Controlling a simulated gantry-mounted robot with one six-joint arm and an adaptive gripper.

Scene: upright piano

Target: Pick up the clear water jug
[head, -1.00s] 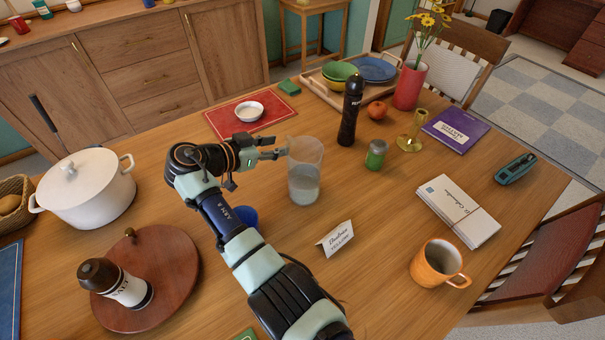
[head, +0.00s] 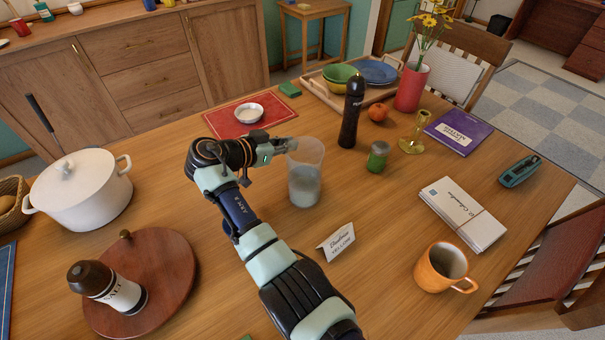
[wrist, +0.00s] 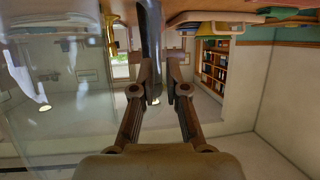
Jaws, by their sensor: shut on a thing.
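The clear water jug (head: 305,175) stands upright on the wooden table in the head view, with cloudy water in its lower part. My gripper (head: 287,145) reaches it from the left at the upper side, near the rim. My gripper is shut on the jug. In the wrist view the jug's see-through wall (wrist: 60,85) fills the left side, and my gripper's two fingers (wrist: 160,75) stand close together beside it. The exact contact is hard to make out. The jug's base appears to be on the table.
A black bottle (head: 351,112), a green-bodied shaker (head: 377,157) and a brass candlestick (head: 414,135) stand right of the jug. A name card (head: 337,242) stands in front. A red mat (head: 232,121) with a white bowl (head: 249,113) lies behind. An orange mug (head: 443,268) is at front right.

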